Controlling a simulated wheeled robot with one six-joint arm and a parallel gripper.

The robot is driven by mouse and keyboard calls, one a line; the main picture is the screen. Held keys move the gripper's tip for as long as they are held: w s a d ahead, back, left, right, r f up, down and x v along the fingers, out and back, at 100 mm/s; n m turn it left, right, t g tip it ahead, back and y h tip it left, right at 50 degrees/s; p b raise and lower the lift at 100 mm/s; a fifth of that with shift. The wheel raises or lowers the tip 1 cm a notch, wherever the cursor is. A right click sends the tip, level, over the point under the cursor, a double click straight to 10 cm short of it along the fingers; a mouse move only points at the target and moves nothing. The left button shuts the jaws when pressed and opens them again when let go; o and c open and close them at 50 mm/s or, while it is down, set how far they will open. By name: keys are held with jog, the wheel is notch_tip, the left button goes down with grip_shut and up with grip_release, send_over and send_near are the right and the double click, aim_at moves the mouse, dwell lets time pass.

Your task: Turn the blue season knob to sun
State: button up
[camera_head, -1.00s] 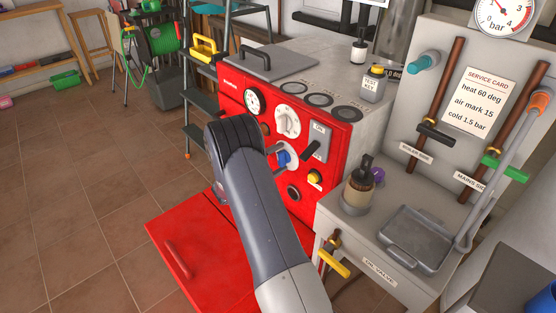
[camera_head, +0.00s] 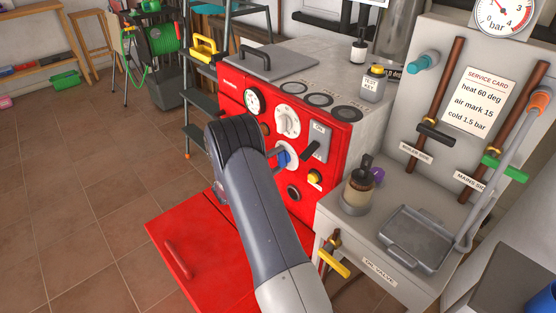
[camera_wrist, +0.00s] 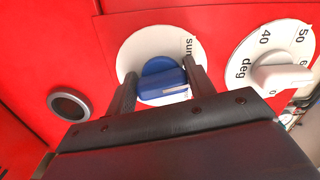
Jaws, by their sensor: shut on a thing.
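The blue season knob (camera_wrist: 160,72) sits on a round white dial (camera_wrist: 150,42) on the red boiler front. In the wrist view the word "sun" is printed at the dial's upper right. A pale mark shows on the knob's lower right part. My gripper (camera_wrist: 163,86) has one finger on each side of the knob and is shut on it. In the head view the blue knob (camera_head: 286,158) shows just right of my arm, which hides most of the gripper and part of the dial. The dial's other labels are hidden.
A white temperature dial (camera_wrist: 268,58) lies close to the right in the wrist view. A dark round port (camera_wrist: 69,104) is at the left.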

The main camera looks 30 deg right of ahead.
jog(key=shift+f, duration=0.1)
jog(key=n+b, duration=0.1)
jog(key=n, duration=0.1)
jog(key=shift+f+n, duration=0.1)
jog(key=shift+n, duration=0.3)
jog(key=shift+s+n, duration=0.1)
jog(key=shift+n, duration=1.7)
jog(key=o, duration=1)
jog(key=shift+a, duration=0.1)
jog(key=a, duration=0.3)
jog(key=s+a, duration=0.1)
jog(key=a, duration=0.6)
jog(key=shift+s+a, duration=0.25)
